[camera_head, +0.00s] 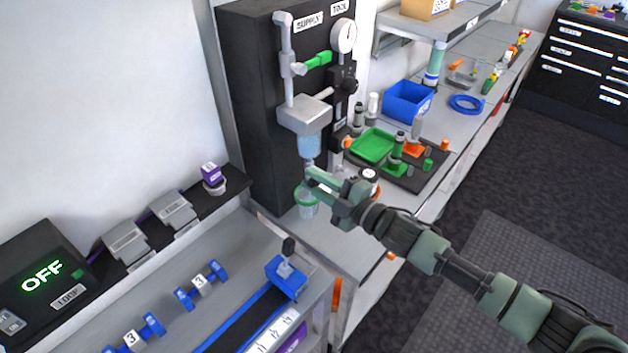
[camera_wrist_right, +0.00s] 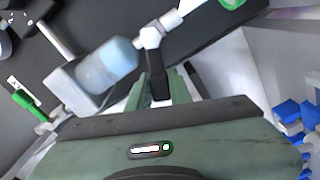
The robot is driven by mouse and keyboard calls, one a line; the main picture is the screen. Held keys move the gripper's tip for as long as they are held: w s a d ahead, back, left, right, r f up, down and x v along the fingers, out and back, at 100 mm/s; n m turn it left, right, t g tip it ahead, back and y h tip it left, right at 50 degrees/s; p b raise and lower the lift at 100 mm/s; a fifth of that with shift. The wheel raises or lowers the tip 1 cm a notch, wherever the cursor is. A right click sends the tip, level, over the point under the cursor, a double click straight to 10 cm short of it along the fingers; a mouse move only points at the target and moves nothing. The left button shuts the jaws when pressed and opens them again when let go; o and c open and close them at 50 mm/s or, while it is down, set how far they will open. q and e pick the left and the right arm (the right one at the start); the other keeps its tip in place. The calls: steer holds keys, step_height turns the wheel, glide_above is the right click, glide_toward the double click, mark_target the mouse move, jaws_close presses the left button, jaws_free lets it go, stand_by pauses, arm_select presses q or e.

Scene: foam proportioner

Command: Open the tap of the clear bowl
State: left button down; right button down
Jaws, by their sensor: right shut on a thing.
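The clear bowl (camera_head: 309,146) shows bluish under a grey metal housing on the black panel. It also shows in the right wrist view (camera_wrist_right: 107,66). Its tap is a white fitting (camera_wrist_right: 151,37) just below the bowl, with a pale spout beyond it. My right gripper (camera_head: 314,177) reaches the tap from the right, just under the bowl. In the right wrist view its fingers (camera_wrist_right: 158,82) are shut on the tap's dark handle, which they partly hide. My left gripper is not in view.
A green-rimmed cup (camera_head: 306,200) stands below the tap. A green-handled supply valve (camera_head: 318,60) and a gauge (camera_head: 344,35) are higher on the panel. A green tray (camera_head: 373,145) and blue bin (camera_head: 407,101) stand on the bench to the right.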

steer(key=shift+w+d+r+m+p, duration=0.15)
steer(key=shift+r+m+p, duration=0.3)
steer(key=shift+m, duration=0.65)
steer(key=c, duration=1.3)
jaws_free()
steer(key=shift+d, duration=0.1)
steer(key=b+v, duration=0.2)
steer(key=v, duration=0.5)
steer(key=shift+s+d+b, duration=0.25)
steer(key=shift+b, duration=0.05)
